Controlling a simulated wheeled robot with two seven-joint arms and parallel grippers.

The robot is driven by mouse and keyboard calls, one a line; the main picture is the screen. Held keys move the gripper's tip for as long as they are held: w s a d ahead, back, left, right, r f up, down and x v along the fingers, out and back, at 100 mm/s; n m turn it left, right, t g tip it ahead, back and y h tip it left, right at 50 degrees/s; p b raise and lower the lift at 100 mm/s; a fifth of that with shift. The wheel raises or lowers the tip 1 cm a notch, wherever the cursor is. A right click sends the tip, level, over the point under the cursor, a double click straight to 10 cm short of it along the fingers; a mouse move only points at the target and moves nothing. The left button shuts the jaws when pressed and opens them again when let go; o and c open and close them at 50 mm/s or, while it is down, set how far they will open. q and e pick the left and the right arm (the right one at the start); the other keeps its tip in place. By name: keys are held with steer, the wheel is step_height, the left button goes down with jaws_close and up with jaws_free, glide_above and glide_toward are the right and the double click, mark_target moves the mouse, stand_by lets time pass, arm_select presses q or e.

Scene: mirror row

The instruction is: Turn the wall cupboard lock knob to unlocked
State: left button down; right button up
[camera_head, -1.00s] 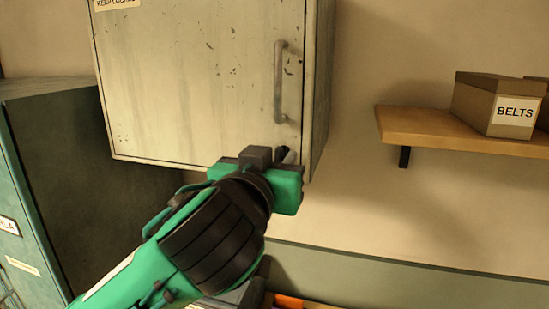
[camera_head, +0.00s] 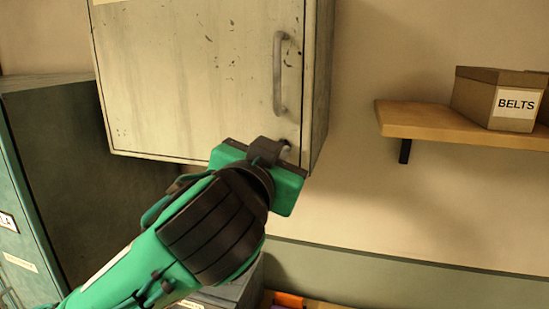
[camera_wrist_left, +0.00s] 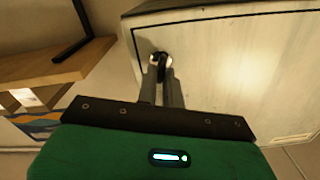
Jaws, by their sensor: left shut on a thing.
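The wall cupboard (camera_head: 200,75) is pale, worn and shut, with a vertical grey bar handle (camera_head: 279,75) near the right edge of its door. My left gripper (camera_head: 284,147) is at the door's lower right corner, below the handle. In the left wrist view its two fingers (camera_wrist_left: 160,75) are shut on the small lock knob (camera_wrist_left: 161,60), which looks dark with a bright metal rim. In the head view the gripper hides most of the knob. I cannot read the knob's setting. My right gripper is in neither view.
A wooden wall shelf (camera_head: 450,131) with a box marked BELTS (camera_head: 480,95) is to the right of the cupboard. A green-grey cabinet (camera_head: 60,170) stands at the left. The wall between cupboard and shelf is bare.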

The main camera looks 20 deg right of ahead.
arm_select(q)
steer(key=shift+s+d+f+m+b, duration=0.15)
steer(key=shift+m+b, duration=0.9)
steer(key=shift+m, duration=2.5)
steer(key=shift+w+a+f+m+b, duration=0.1)
steer(key=shift+m+b, duration=0.95)
steer(key=shift+m, duration=2.5)
steer(key=shift+d, duration=0.1)
steer(key=c, duration=1.5)
jaws_free()
steer(key=shift+c, duration=0.2)
